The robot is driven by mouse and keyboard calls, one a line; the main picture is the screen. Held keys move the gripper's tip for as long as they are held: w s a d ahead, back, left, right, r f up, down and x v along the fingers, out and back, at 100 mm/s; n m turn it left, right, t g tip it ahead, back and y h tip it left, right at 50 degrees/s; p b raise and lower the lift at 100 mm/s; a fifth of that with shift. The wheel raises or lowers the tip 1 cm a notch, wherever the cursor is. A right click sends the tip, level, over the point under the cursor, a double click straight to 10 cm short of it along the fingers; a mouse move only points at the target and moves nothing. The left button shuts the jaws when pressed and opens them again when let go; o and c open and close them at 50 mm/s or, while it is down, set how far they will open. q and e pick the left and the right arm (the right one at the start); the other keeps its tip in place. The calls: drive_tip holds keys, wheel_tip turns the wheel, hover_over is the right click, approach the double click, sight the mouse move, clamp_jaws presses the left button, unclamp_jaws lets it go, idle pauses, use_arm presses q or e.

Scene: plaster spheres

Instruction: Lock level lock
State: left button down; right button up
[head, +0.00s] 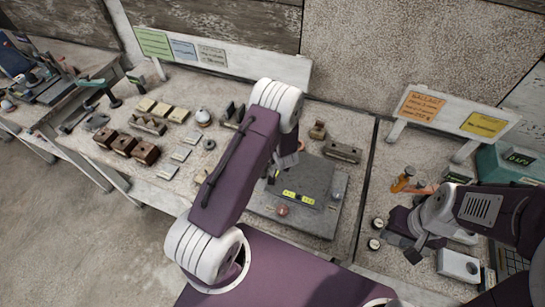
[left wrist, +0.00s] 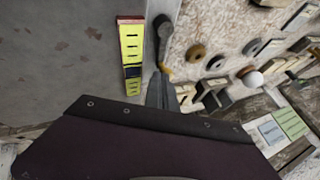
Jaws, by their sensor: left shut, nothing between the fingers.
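A grey plate-like device (head: 318,177) lies on the table in the middle of the head view. It carries yellow-green labels (head: 298,197), a red knob (head: 282,210) and a grey knob (head: 336,188). In the left wrist view, a dark lever-like handle (left wrist: 162,35) stands beside a yellow label strip (left wrist: 131,42). My left gripper (left wrist: 160,92) is shut and empty, its tip close below this handle; contact cannot be told. In the head view my left arm hides part of the device. My right gripper (head: 416,248) is at the right, away from the device; its jaw opening is unclear.
Left of the device are wooden blocks (head: 124,144), small plates and round parts. Sign boards (head: 212,57) stand at the back.

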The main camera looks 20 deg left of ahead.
use_arm(q)
drive_tip(key=n+p, duration=0.2)
drive_tip(key=p, duration=0.1)
drive_tip(key=shift+w+a+r+g+y, duration=0.1)
drive_tip(key=shift+a+r+g+y, duration=0.2)
drive_tip(key=shift+a+g+y, duration=0.1)
drive_tip(key=shift+a+f+n+g+y+p, duration=0.2)
drive_tip(key=shift+a+n+g+y+p, duration=0.25)
drive_tip(key=shift+n+p, duration=0.5)
drive_tip(key=shift+a+f+n+g, duration=0.1)
drive_tip(key=shift+a+n+g, duration=0.25)
drive_tip(key=shift+n, duration=0.4)
drive_tip(key=shift+a+n+g+y, duration=0.15)
drive_tip(key=shift+a+n+g, duration=0.15)
drive_tip(key=shift+n, duration=0.3)
drive_tip(key=shift+a+n+g+y, duration=0.15)
drive_tip(key=shift+n+g, duration=0.25)
drive_tip(key=shift+n, duration=0.2)
drive_tip(key=shift+s+a, duration=0.25)
drive_tip(key=shift+s, duration=0.05)
drive_tip(key=shift+s+a, duration=0.2)
drive_tip(key=shift+a, duration=0.15)
